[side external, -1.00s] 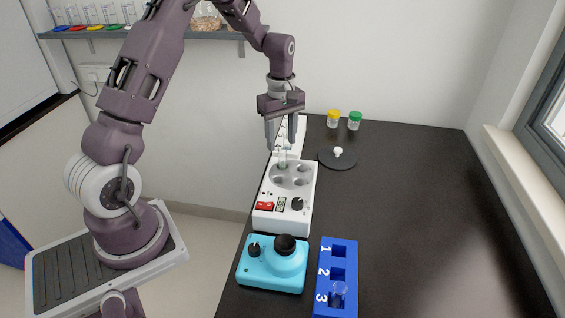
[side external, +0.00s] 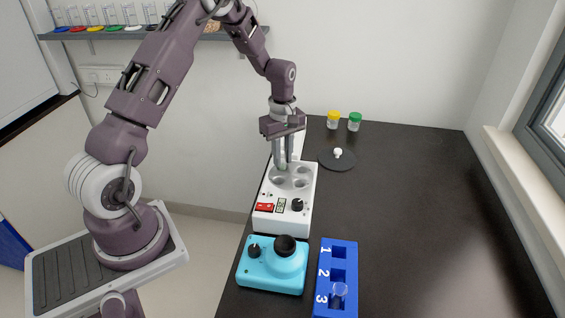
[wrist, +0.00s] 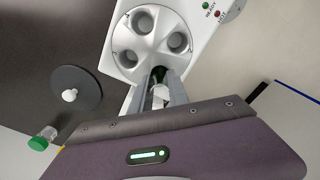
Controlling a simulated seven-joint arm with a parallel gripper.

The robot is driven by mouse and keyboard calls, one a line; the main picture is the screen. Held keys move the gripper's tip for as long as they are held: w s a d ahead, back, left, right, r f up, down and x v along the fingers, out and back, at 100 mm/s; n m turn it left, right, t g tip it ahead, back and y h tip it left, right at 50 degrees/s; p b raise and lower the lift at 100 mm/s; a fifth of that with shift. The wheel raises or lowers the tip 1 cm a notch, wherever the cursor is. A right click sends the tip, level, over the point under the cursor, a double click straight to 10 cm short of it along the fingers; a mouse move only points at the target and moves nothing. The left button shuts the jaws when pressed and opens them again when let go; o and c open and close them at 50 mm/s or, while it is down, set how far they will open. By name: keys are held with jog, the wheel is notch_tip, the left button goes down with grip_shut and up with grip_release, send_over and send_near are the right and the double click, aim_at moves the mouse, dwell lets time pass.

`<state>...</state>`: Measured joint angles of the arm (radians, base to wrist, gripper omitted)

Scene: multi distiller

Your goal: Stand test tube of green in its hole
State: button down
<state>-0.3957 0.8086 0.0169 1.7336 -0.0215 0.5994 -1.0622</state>
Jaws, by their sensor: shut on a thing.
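My gripper (side external: 284,166) points down over the far left part of the white machine's round rotor (side external: 291,181). Its fingers (wrist: 160,88) are shut on the test tube of green (wrist: 158,97), which shows as a pale tube between them in the wrist view. Dark green shows at the rotor hole just beyond the fingertips. The tube's lower part is hidden, so I cannot tell how deep it sits. Three other rotor holes (wrist: 144,22) look empty. A blue rack (side external: 340,257) numbered 1, 2, 3 stands nearer, with a clear tube (side external: 339,292) at 3.
A dark round lid (side external: 344,164) with a white knob lies right of the machine. A teal device (side external: 272,272) stands in front of it. A yellow-capped jar (side external: 333,120) and a green-capped jar (side external: 355,122) stand behind. The table's right side is clear.

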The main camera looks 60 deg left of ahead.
jog(key=r, duration=0.9)
jog(key=shift+w+d+r, duration=0.1)
jog(key=shift+d+r, duration=0.25)
jog(key=shift+d, duration=0.05)
jog(key=d+m, duration=0.4)
jog(key=d, duration=0.9)
jog(key=m, duration=0.5)
send_near(341, 243)
jog(key=shift+s+d+f, duration=0.3)
jog(key=shift+s+d, duration=0.05)
jog(key=shift+s, duration=0.15)
jog(key=shift+s+d+f, duration=0.25)
jog(key=shift+s+d, duration=0.1)
jog(key=shift+s, duration=0.1)
jog(key=shift+f, duration=2.85)
